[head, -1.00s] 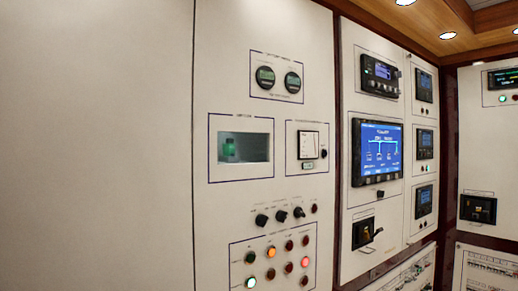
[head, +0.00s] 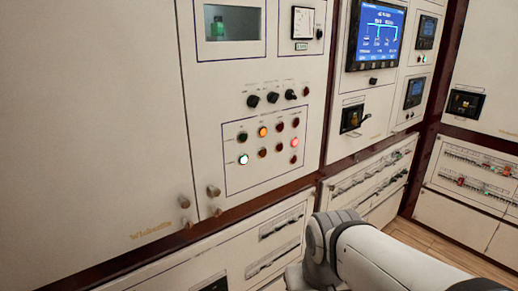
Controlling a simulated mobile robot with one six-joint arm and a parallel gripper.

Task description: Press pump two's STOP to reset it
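A bordered panel (head: 235,183) on the cream switchboard holds several small round buttons and lamps. In it are a dark green button (head: 242,137), a lit white-green one (head: 243,159), a lit orange one (head: 262,132), a dim orange-brown one (head: 262,153), a lit red one (head: 294,142) and several dark red ones (head: 279,127). The labels are too small to read, so I cannot tell which is pump two's STOP. My gripper is not in view; only part of my arm shows at the lower right, below and right of the panel.
Black rotary knobs (head: 272,97) sit above the button panel. A blue screen (head: 376,35) is at the upper right, with a black breaker (head: 352,118) below it. Metal door knobs (head: 213,190) stick out at the lower left. Breaker rows (head: 280,225) run along the bottom.

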